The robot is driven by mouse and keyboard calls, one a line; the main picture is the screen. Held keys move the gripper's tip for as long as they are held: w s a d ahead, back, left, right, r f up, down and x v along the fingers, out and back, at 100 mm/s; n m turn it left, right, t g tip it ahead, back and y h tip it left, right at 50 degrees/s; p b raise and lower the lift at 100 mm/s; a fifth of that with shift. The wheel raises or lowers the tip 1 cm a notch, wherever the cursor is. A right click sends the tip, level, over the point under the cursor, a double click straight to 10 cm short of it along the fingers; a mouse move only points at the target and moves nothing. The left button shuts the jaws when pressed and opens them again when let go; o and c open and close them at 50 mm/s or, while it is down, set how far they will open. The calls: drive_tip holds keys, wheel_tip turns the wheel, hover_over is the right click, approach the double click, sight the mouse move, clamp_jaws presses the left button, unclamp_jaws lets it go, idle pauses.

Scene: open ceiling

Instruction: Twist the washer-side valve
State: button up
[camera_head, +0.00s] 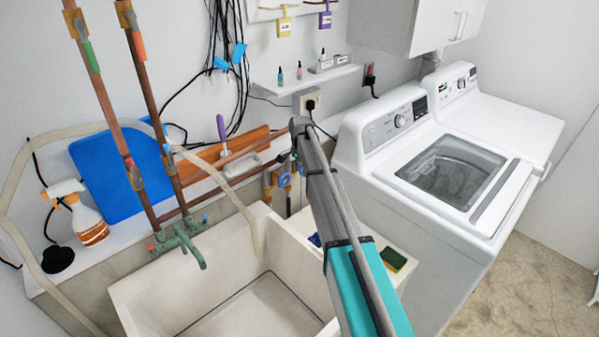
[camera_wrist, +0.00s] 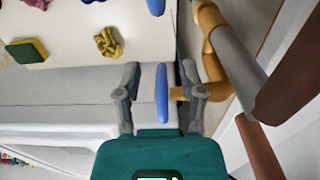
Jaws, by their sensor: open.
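A blue valve handle (camera_wrist: 162,93) on a brass valve body (camera_wrist: 214,72) stands between the fingers of my gripper (camera_wrist: 160,68) in the wrist view. My gripper is open, with one finger on each side of the handle. A gap shows on the left; the right finger overlaps the valve stem, and I cannot tell if it touches. A second blue handle (camera_wrist: 156,5) is cut off at the top edge. In the head view, brass valves with a blue handle (camera_head: 284,180) show behind the sink, left of the washer, partly hidden by my arm.
The washer (camera_head: 375,205) stands right of the white sink (camera_head: 140,300). Copper pipes (camera_head: 145,110) rise at the left. A shelf (camera_head: 305,80) with small bottles and hanging black cables are on the wall. A green-yellow sponge (camera_head: 393,259) lies on the sink ledge near my arm.

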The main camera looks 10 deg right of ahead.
clamp_jaws()
idle(0.3)
drive_tip(key=shift+d+r+g+y, duration=0.15)
drive_tip(key=shift+g+y, duration=0.35)
drive_tip(key=shift+y, duration=0.2)
drive_tip(key=shift+r+g+y, duration=0.15)
drive_tip(key=shift+g+y, duration=0.35)
drive_tip(key=shift+y, duration=0.2)
unclamp_jaws()
